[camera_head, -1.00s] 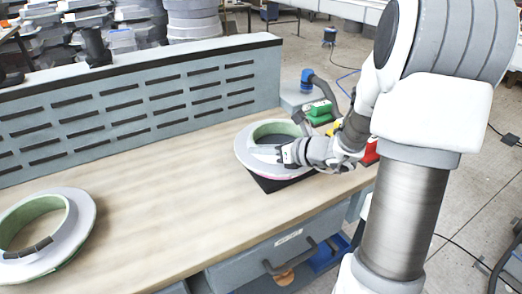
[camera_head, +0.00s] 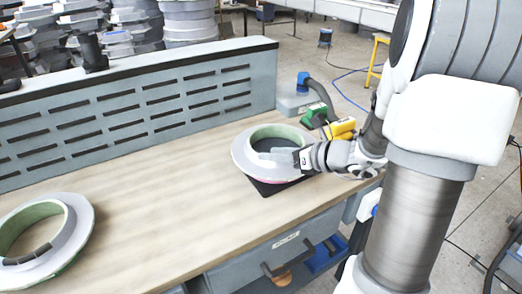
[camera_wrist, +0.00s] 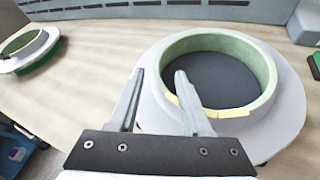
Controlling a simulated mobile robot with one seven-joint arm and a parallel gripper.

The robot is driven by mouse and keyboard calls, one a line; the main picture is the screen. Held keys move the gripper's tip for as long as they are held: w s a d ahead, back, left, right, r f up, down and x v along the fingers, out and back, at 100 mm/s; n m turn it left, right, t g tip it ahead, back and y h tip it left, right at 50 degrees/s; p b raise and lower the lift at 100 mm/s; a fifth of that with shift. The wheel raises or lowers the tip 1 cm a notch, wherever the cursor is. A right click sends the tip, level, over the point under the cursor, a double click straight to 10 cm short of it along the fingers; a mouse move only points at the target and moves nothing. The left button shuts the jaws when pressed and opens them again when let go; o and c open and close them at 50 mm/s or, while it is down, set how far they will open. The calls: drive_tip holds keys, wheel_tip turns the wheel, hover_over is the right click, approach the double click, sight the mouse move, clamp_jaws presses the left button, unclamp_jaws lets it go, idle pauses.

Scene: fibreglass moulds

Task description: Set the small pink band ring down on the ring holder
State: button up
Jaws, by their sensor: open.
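The ring (camera_head: 243,155) has a pale grey flange, a green inner wall and a trace of pink along its lower front edge. It lies flat on a black, square-cornered base (camera_head: 266,188), which I take for the ring holder; most of it is hidden underneath. My gripper (camera_head: 277,155) is at the ring's right side, open. In the wrist view, my fingertips (camera_wrist: 160,74) are apart beside the ring (camera_wrist: 272,130), one over the flange and one near the inner wall, which bears a yellow strip there. I cannot tell whether they touch it.
A larger green-and-grey ring (camera_head: 76,232) lies at the table's left. A slotted grey panel (camera_head: 150,108) runs along the back. Green (camera_head: 314,116) and yellow (camera_head: 340,129) items stand behind my gripper. The wooden tabletop (camera_head: 165,190) between the rings is clear.

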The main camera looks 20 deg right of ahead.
drive_tip(key=p+v, duration=0.1)
drive_tip(key=v, duration=0.5)
drive_tip(key=shift+s+d+r, duration=0.1)
